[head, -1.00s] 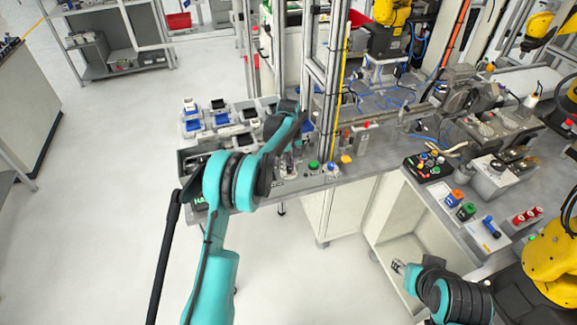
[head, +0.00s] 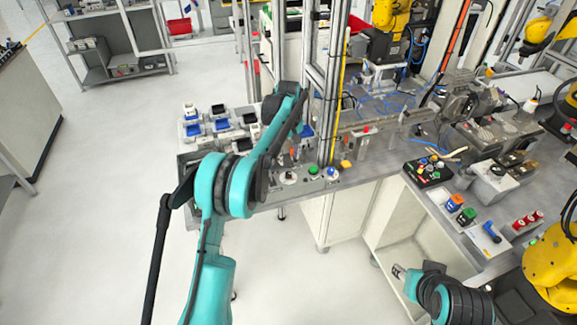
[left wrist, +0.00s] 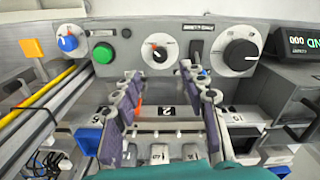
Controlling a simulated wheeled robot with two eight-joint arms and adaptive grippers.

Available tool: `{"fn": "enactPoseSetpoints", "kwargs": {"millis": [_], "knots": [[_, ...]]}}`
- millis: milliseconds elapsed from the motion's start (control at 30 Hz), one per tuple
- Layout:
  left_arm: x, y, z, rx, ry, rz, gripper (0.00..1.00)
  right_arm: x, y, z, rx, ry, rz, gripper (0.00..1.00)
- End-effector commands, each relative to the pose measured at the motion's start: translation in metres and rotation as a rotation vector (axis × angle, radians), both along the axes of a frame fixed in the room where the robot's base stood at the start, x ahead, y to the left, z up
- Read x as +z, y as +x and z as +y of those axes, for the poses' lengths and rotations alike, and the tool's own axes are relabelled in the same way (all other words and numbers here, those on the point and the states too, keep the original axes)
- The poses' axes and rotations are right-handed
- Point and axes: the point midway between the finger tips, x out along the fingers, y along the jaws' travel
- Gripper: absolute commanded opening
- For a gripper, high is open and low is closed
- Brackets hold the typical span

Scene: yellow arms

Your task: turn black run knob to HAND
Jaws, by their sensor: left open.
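The black run knob (left wrist: 241,54) is the large black knob on a white dial, right of centre on the panel in the left wrist view. A white mark shows on it; I cannot read its position label. In the head view my left arm covers it. My left gripper (left wrist: 159,74) is open, with its two fingers apart and nothing between them. Its fingertips appear below and left of the knob, apart from it. It also shows partly behind my arm in the head view (head: 296,150). My right gripper (head: 398,271) is low at bottom right; its jaws are too small to judge.
Beside the knob are a black switch (left wrist: 196,51), a red-pointer dial (left wrist: 160,50), a green button (left wrist: 103,53) and a blue knob (left wrist: 68,42). A lit display (left wrist: 299,42) stands at right. Small bins (head: 221,123) and an upright post (head: 330,85) flank the left arm.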

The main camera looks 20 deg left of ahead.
Motion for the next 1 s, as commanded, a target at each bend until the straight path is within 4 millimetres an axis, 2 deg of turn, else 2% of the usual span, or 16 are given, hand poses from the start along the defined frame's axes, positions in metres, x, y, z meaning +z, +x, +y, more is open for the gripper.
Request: {"fn": "enactPoseSetpoints", "kwargs": {"millis": [100,233,833,1000], "knots": [[0.021,0.0,0.0,0.0,0.0,0.0,0.43,0.0,0.0,0.0,0.0,0.0,0.0,0.4],[0.035,0.0,0.0,0.0,0.0,0.0,0.43,0.0,0.0,0.0,0.0,0.0,0.0,0.4],[0.042,-0.002,0.0,-0.004,0.0,-0.003,0.43,-0.001,0.0,0.0,0.0,0.0,0.0,0.4],[0.063,-0.022,-0.003,-0.062,0.003,-0.047,0.43,-0.007,0.0,0.0,0.0,0.0,0.0,0.4]]}}
